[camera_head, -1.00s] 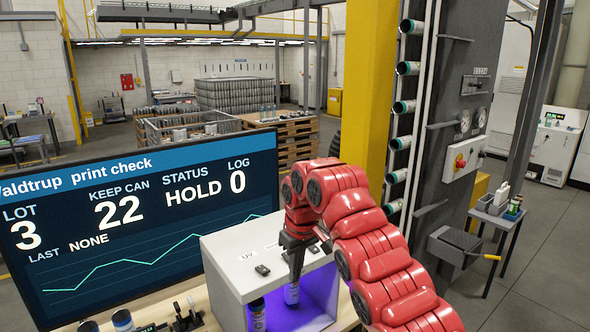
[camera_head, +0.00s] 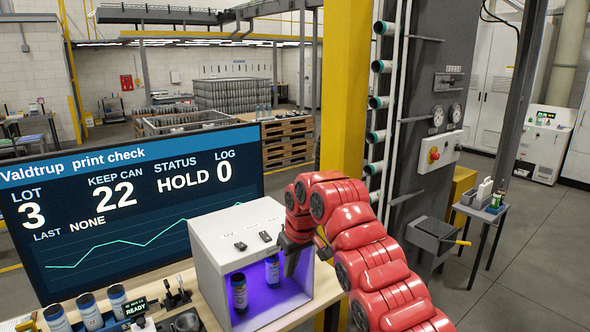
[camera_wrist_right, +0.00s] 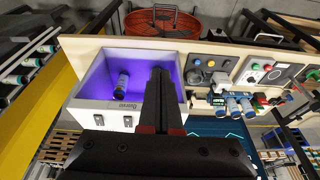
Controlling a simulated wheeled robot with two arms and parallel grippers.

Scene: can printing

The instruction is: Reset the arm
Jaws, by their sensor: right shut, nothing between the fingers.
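My right arm is red and comes in from the right. In the head view two cans stand inside the box: a dark one (camera_head: 239,292) at left and a bluer one (camera_head: 272,270) at right, close beside the gripper. In the wrist view one can (camera_wrist_right: 122,85) shows; the other is hidden. My left gripper is out of view.
The print check screen (camera_head: 130,210) stands left of the box. Several cans (camera_head: 90,311) and a small READY display (camera_head: 135,307) are on the bench at front left. A machine column with a crank box (camera_head: 432,238) stands at right. Floor at far right is free.

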